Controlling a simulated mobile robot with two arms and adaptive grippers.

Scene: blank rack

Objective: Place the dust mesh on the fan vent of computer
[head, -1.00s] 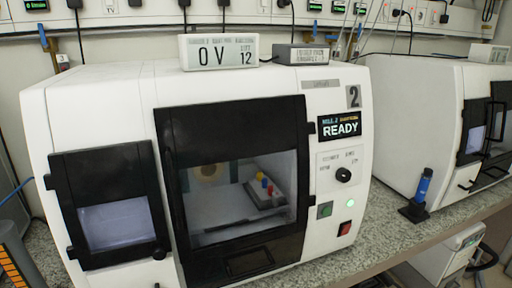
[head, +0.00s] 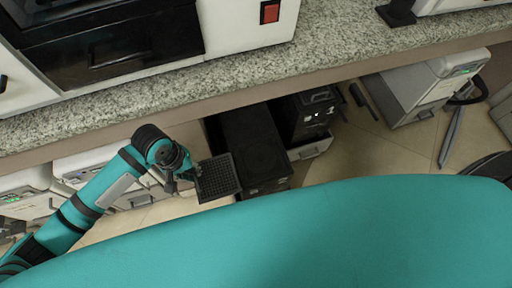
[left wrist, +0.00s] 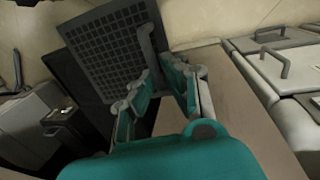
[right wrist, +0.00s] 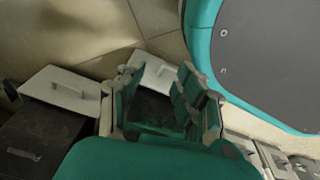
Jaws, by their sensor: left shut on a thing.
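The dust mesh (head: 219,178) is a dark square grid panel. My left gripper (head: 192,174) is shut on its left edge in the head view and holds it tilted beside a black computer tower (head: 253,140) under the bench. In the left wrist view, the mesh (left wrist: 105,52) stands out beyond the fingers (left wrist: 148,62), with a dark case behind it. I cannot tell whether mesh and computer touch. The fan vent is not clearly visible. My right gripper (right wrist: 155,80) has its fingers apart and nothing held; it is outside the head view.
A granite bench edge (head: 300,72) runs above the computer. Another black case (head: 304,115) stands to its right, and white units (head: 425,85) stand farther right. Tiled floor (head: 355,150) shows free room between them. My teal body covers the lower part of the head view.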

